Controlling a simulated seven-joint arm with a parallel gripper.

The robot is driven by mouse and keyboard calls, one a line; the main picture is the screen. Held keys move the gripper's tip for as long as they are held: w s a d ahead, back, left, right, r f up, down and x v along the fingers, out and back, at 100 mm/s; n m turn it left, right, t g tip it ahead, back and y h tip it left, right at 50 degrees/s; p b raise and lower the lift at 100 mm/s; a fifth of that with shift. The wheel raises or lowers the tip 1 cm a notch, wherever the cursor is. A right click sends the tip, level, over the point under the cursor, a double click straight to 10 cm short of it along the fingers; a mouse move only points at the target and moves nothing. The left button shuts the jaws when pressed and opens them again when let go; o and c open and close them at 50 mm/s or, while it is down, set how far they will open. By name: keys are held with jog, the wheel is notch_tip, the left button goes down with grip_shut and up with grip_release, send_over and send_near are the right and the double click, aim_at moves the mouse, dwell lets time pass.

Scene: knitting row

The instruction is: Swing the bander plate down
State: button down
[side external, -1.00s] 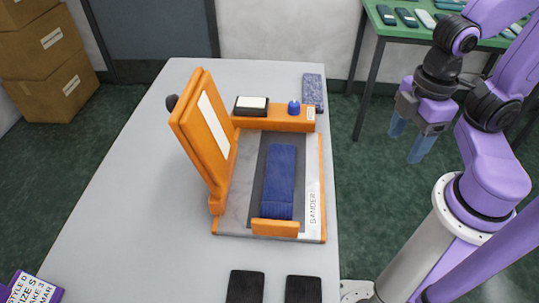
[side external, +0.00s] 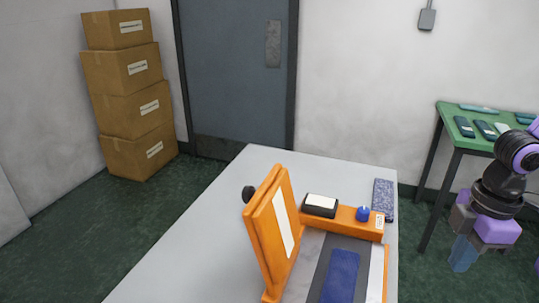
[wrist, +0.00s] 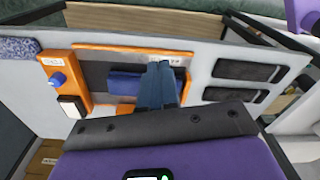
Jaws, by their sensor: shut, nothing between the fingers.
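The bander plate (side external: 268,236) is a thick orange panel with a white strip on its face. It stands raised, tilted slightly from upright, at the left side of the bander. On the bander's bed lies a folded blue knit piece (side external: 341,276), which also shows in the wrist view (wrist: 124,84). My gripper (side external: 462,254) is to the right of the table, apart from the plate. In the wrist view its blue fingers (wrist: 158,88) are together and empty, hiding part of the bed. The bander's front is cut off in the side view.
The bander's orange back block carries a black pad with a white top (side external: 320,205) and a blue knob (side external: 363,213). A speckled blue piece (side external: 384,199) lies behind it. Two dark pads (wrist: 248,70) lie on the table. A green table (side external: 470,112) stands at the right back.

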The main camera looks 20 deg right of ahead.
jog(key=w+a+r+m+y, duration=0.1)
jog(key=w+a+r, duration=0.2)
jog(key=w+a, duration=0.6)
jog(key=w+a+r+m, duration=0.1)
jog(key=w+a+r, duration=0.3)
jog(key=w+a, duration=0.5)
notch_tip(320, 180, up, 2)
jog(key=r+m+t, duration=0.1)
jog(key=t, duration=0.1)
send_over(289, 193)
jog(key=w+a, duration=0.5)
jog(key=s+d+x, duration=0.1)
jog(key=x, duration=0.8)
jog(key=shift+s+f, duration=0.3)
jog(key=shift+f, duration=0.05)
jog(key=shift+d, duration=0.15)
jog(key=shift+s+d, duration=2.75)
jog(key=shift+s, duration=0.1)
jog(key=shift+r, duration=0.15)
jog(key=w+a+v, duration=0.1)
jog(key=v, duration=0.5)
jog(key=shift+r, duration=0.5)
jog(key=shift+d, duration=0.1)
